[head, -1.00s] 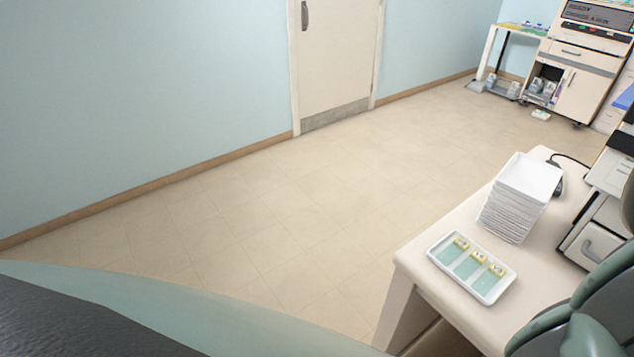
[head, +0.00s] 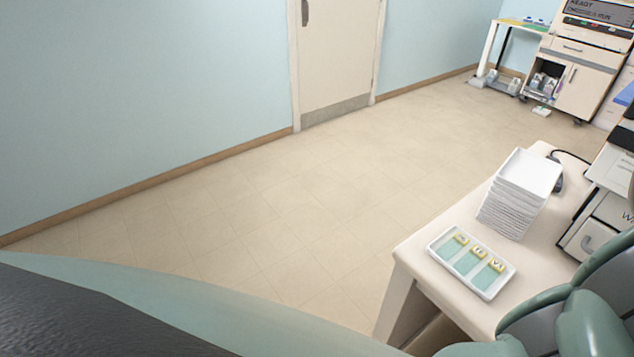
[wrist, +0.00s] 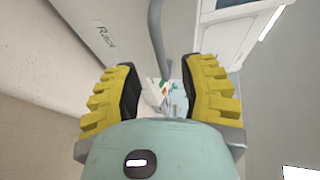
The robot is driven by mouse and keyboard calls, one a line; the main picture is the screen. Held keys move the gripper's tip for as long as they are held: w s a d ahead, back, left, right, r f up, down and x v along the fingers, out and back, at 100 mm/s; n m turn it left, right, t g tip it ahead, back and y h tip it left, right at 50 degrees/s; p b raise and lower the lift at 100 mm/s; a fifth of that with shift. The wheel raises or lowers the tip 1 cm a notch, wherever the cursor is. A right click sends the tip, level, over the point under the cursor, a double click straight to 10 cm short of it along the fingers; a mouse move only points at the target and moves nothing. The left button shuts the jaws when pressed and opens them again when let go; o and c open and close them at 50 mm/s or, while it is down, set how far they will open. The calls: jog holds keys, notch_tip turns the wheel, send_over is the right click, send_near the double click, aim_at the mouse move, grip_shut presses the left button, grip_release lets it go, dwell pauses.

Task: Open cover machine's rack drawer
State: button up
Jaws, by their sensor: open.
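The cover machine (head: 612,165) stands at the right edge of the head view, cut off by the frame and partly behind my arm. A drawer front with a grey handle (head: 588,242) shows low on it. In the wrist view a pale panel (wrist: 85,25) carries a partly readable label starting with "R". A grey bar handle (wrist: 157,40) runs down from the top edge to the gap between my fingers. My gripper (wrist: 160,85) is open, its yellow-backed fingers on either side of the bar's lower end. I cannot tell whether they touch it. The head view does not show my fingers.
A white tray with several slides (head: 470,262) lies near the front of the table (head: 415,262). A stack of white trays (head: 518,195) stands behind it, beside the machine. The floor (head: 270,220) left of the table is clear.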

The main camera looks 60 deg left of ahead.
jog(key=shift+v, duration=1.6)
